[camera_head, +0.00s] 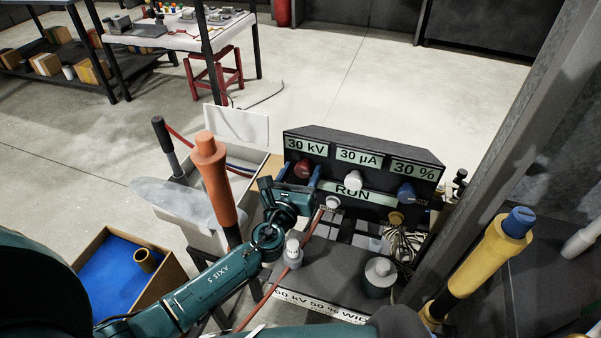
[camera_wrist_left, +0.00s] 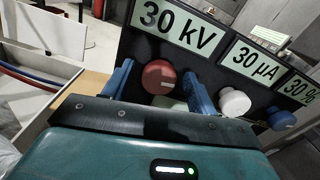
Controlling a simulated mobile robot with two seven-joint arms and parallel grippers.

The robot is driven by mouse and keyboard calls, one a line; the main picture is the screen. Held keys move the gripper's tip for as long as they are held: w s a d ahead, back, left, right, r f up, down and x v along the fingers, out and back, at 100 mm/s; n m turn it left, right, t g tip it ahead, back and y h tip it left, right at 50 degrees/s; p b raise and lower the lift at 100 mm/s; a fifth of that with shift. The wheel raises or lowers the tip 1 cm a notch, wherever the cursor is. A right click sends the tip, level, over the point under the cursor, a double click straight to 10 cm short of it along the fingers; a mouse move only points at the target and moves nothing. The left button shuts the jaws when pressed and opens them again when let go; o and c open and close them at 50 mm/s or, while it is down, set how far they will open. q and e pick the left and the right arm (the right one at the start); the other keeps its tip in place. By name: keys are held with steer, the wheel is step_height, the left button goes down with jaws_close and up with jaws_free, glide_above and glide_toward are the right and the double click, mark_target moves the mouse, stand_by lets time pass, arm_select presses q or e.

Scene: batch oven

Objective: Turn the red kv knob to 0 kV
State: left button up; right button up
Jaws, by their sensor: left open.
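The red kV knob (camera_head: 303,169) is on the dark control panel (camera_head: 352,144), below a display that reads 30 kV (camera_head: 306,146). My left gripper (camera_head: 291,186) is at the knob. In the left wrist view the red knob (camera_wrist_left: 159,77) sits between the two blue fingers of my left gripper (camera_wrist_left: 160,92). The fingers are open, with a gap showing on each side of the knob. A pale mark shows on the knob's face. My right gripper does not show.
A white knob (camera_head: 352,181) under 30 µA and a blue knob (camera_head: 406,192) under 30 % sit to the right. A RUN label (camera_head: 350,190) is below. An orange-handled post (camera_head: 214,180) stands left of my arm, and a yellow one (camera_head: 487,256) at right.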

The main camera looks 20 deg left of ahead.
arm_select(q)
steer(key=shift+c, duration=0.2)
steer(key=c, duration=0.9)
steer(key=shift+f+n, duration=0.1)
steer(key=shift+n, duration=0.2)
